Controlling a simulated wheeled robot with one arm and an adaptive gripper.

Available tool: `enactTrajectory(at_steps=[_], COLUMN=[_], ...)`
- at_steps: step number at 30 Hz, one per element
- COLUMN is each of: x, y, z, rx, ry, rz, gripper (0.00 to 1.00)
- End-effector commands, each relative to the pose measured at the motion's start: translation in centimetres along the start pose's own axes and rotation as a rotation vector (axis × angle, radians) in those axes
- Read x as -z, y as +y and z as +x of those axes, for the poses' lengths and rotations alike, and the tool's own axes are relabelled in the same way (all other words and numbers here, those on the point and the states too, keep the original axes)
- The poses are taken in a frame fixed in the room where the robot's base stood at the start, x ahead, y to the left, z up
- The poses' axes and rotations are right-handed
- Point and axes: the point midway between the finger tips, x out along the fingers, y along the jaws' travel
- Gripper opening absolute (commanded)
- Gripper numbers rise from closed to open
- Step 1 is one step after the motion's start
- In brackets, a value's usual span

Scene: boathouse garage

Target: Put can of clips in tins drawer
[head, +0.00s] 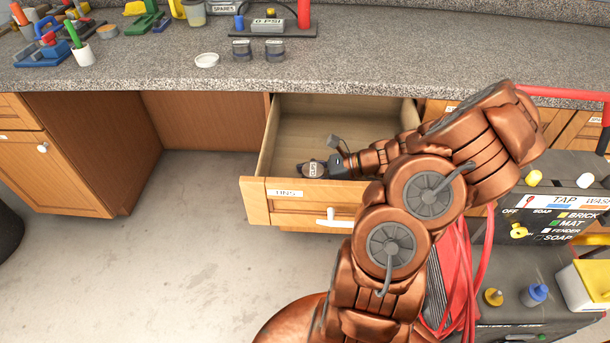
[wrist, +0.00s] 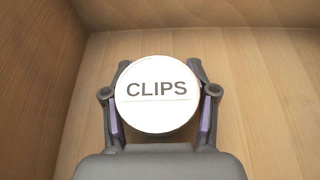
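The can of clips (wrist: 157,92) has a round white lid lettered CLIPS and sits between the two fingers of my gripper (wrist: 158,105) in the wrist view. The fingers lie along both sides of the can. In the head view my gripper (head: 330,167) is inside the open tins drawer (head: 285,190), near its front panel, with the can (head: 312,169) at its tip. The drawer is wooden, labelled TINS, and pulled out below the counter. Whether the can touches the drawer floor I cannot tell.
The granite counter (head: 150,70) above holds two dark tins (head: 265,49), a white lid (head: 207,60), a gauge stand and several tools. A wash station (head: 560,200) with red hoses stands at the right. The drawer's back and left are bare.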

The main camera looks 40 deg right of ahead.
Motion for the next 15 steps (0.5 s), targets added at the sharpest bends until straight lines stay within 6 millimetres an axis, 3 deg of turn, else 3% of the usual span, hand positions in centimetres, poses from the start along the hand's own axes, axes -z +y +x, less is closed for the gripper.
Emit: enactTrajectory(at_steps=[6, 15], x=[-0.02, -0.05], y=[0.00, -0.01], z=[-0.01, -0.03], rx=[0.000, 0.000], ry=[0.000, 0.000], rz=[0.000, 0.000], gripper=[0.82, 0.82])
